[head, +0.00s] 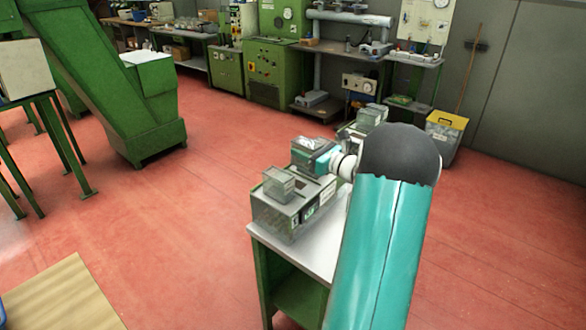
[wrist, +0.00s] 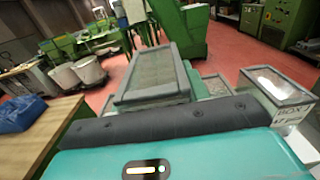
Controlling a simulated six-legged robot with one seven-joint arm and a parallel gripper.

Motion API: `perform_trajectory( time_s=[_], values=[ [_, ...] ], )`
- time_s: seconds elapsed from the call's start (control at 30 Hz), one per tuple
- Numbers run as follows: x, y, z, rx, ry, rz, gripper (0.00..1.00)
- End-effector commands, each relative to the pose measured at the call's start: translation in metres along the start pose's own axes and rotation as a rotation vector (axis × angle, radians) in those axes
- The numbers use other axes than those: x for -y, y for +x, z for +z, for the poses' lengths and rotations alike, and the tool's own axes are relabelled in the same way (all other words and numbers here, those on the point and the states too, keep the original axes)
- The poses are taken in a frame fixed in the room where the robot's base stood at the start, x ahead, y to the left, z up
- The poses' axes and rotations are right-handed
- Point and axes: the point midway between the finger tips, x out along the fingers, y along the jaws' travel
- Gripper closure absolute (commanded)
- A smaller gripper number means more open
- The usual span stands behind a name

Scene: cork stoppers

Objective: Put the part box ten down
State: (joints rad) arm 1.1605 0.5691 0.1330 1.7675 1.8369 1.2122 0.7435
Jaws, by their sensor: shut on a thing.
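A small clear box with a grey rim (head: 285,184) is at the end of my teal gripper (head: 308,166), over the front left of the bench. In the wrist view the grey-rimmed box (wrist: 155,72) lies straight ahead of the dark gripper edge (wrist: 158,108). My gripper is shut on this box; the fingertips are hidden. A larger grey box (head: 291,217) stands below it on the bench. I cannot tell whether the two touch. No number is readable on the held box.
The white bench top (head: 317,250) holds several boxes. A labelled box with pale contents (wrist: 283,88) stands to the right in the wrist view. Another box (head: 371,115) stands at the back. Red floor surrounds the bench; a wooden table (head: 65,297) is at lower left.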

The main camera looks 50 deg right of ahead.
Motion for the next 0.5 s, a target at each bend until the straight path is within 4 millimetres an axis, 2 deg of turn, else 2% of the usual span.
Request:
perform_trajectory(
  time_s=[0.1, 0.2, 0.37, 0.5],
  values=[
    [-0.005, 0.018, -0.022, -0.001, 0.004, 0.003, 0.79],
    [-0.007, 0.027, -0.032, -0.001, 0.002, 0.002, 0.79],
    [-0.010, 0.035, -0.041, 0.000, 0.002, 0.003, 0.79],
    [-0.010, 0.039, -0.062, -0.001, 0.005, 0.000, 0.79]
  ],
)
